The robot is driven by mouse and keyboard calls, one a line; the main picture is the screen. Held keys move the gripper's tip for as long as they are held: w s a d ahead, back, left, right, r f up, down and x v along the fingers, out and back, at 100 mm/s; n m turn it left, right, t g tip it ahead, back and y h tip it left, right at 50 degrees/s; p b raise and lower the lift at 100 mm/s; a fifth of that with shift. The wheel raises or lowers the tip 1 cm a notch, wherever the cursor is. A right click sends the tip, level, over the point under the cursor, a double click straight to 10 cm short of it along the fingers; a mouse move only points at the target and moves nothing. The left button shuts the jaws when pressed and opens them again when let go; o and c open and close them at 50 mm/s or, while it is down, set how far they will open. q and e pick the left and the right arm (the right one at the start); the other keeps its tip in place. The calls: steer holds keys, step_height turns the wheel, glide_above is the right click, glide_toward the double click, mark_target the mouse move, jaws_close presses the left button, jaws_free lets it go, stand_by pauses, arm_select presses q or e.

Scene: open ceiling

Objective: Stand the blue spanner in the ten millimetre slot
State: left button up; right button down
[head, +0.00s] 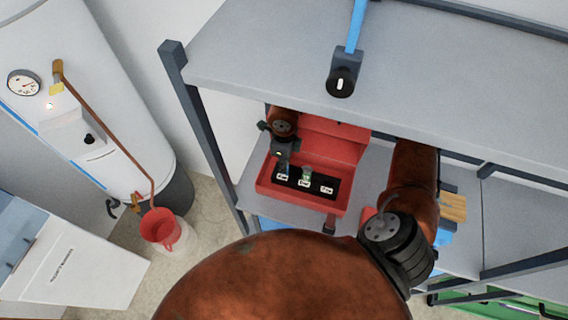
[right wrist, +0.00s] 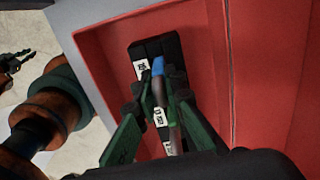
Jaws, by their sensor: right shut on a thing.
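The black slotted holder (head: 315,185) lies inside the red toolbox (head: 268,188), with three white labels too small to read surely. My right gripper (head: 283,160) is over the holder's left end. It is shut on the blue spanner; the spanner's blue end (right wrist: 158,66) shows beyond the fingers (right wrist: 157,95) in the right wrist view, beside the uppermost label (right wrist: 142,69). The fingers hide most of the spanner, and I cannot tell whether its end is in the slot. A small greenish piece (head: 306,172) stands at the middle slot. My left gripper is not clearly seen in the head view.
The grey upper shelf (head: 300,55) overhangs the box. The red lid (head: 335,140) stands open behind it. Dark posts (head: 200,130) bound the rack on the left. A dark jaw-like part (right wrist: 14,62) shows at the wrist view's left edge.

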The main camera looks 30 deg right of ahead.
steer(key=c, duration=1.9)
jaws_free()
step_height(320, 180, up, 12)
steer(key=shift+f, duration=0.1)
steer(key=shift+a, duration=0.1)
